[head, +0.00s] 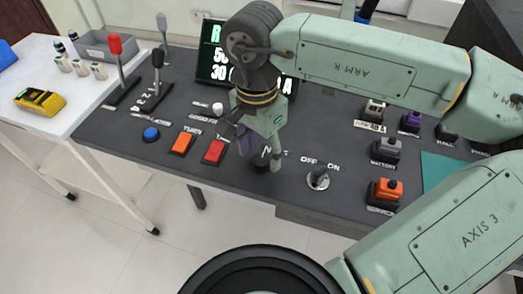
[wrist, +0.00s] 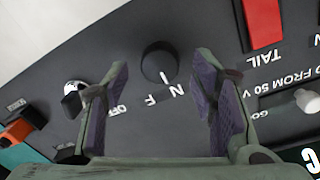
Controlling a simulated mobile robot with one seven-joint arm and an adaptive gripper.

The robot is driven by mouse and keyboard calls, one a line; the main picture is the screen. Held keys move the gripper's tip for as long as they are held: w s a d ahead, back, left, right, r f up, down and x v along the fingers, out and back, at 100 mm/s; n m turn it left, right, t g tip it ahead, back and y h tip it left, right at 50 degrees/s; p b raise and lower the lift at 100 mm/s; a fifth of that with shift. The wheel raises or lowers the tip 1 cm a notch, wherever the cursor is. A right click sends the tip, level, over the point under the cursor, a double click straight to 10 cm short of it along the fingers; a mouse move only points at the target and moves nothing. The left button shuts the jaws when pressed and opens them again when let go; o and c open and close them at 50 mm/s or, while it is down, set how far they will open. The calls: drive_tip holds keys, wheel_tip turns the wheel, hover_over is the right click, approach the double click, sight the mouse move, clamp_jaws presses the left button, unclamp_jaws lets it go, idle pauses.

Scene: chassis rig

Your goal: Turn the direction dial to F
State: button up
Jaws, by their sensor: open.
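The direction dial (wrist: 157,60) is a round black knob on the dark panel, with a short white mark on the side facing the letters. The letters N (wrist: 177,90) and F (wrist: 152,101) are printed beside it; the mark points nearer to N than to F. My gripper (wrist: 160,82) is open and empty, its fingers on either side of the letters, with the knob just past the fingertips in the picture. I cannot tell whether they touch it. In the head view my gripper (head: 263,148) hangs over the dial (head: 260,162), partly hiding it and the letters.
Red (head: 214,152) and orange (head: 183,143) rockers and a blue button (head: 151,134) lie left. Two tall levers, red (head: 116,50) and black (head: 157,65), rise farther left. An orange switch (head: 388,188) stands right.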

drive_tip(key=shift+f, duration=0.8)
drive_tip(key=shift+c, duration=0.3)
drive_tip(key=c, duration=1.1)
